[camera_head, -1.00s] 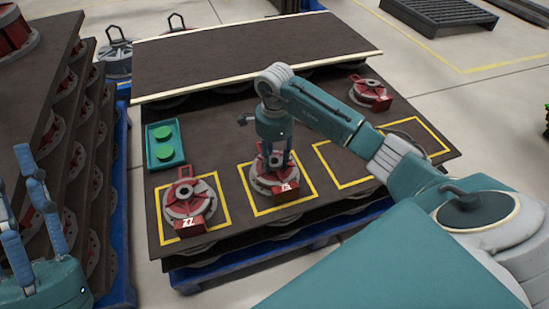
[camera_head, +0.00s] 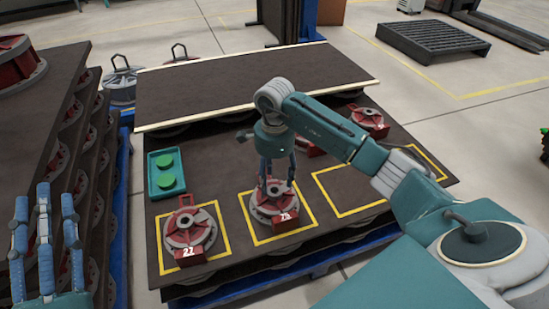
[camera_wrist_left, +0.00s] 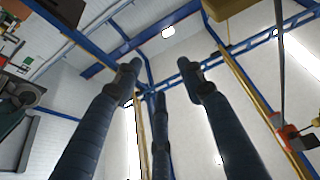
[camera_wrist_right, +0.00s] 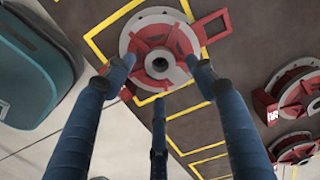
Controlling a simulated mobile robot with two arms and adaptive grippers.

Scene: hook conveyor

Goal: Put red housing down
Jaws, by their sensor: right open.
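A red housing (camera_head: 275,204) on a grey round base sits flat inside the middle yellow square on the dark table. My right gripper (camera_head: 277,180) is just above it, pointing down, with its fingers spread. In the right wrist view the red housing (camera_wrist_right: 160,50) shows between and beyond the open fingers (camera_wrist_right: 158,80), and nothing is held. Whether a fingertip still touches it, I cannot tell. Another red housing (camera_head: 188,232) sits in the left yellow square. My left gripper (camera_head: 45,200) is open and empty at the left, fingers upward; the left wrist view (camera_wrist_left: 160,85) shows them spread.
The right yellow square (camera_head: 345,188) looks empty where visible; my right arm covers part of the table. Red housings stand behind it (camera_head: 368,120), one partly hidden (camera_head: 308,147). A green tray (camera_head: 166,174) lies at the left. A tall loaded rack (camera_head: 75,150) borders the left side.

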